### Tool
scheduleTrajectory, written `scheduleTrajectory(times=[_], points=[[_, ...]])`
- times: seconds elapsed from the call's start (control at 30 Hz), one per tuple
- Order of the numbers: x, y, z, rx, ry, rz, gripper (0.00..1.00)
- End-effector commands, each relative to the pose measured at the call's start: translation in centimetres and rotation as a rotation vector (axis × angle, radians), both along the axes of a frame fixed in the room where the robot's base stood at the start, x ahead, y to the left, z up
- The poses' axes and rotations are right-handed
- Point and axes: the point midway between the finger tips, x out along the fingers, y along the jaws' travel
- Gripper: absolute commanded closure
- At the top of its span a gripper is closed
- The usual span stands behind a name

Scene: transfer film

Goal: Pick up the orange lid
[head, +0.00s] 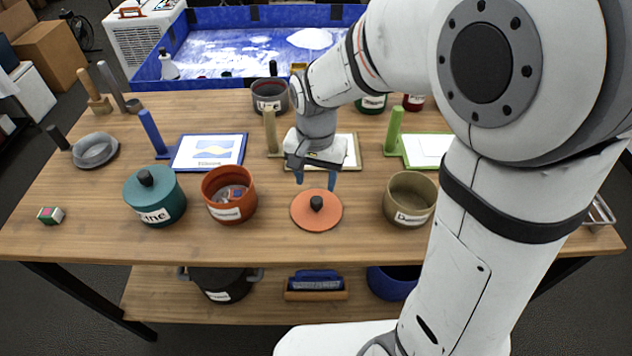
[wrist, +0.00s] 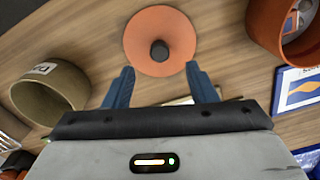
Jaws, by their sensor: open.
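The orange lid (head: 304,218) lies flat on the wooden table in front of the arm, with a black knob (head: 316,203) at its centre. In the wrist view the lid (wrist: 146,28) is at the top middle, its knob (wrist: 159,50) just beyond the fingertips. My gripper (head: 316,183) is open and empty, its blue fingers pointing down toward the lid from slightly behind it. In the wrist view the fingers (wrist: 160,70) stand apart on either side of the lid's near edge.
An open orange pot (head: 212,181) stands left of the lid and an open olive pot (head: 396,209) stands right. A teal lidded pot (head: 147,213) is farther left. Boards with upright handles stand behind. The table (head: 268,237) just around the lid is clear.

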Motion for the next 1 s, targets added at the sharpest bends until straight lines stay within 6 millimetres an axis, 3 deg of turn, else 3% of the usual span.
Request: scheduleTrajectory(times=[0.6, 0.9, 1.0], points=[[0.4, -0.1, -7.4, -0.003, 0.007, -0.006, 0.49], [0.5, -0.1, -8.0, -0.002, 0.004, -0.005, 0.49], [0.5, -0.1, -8.0, -0.002, 0.004, -0.004, 0.55]])
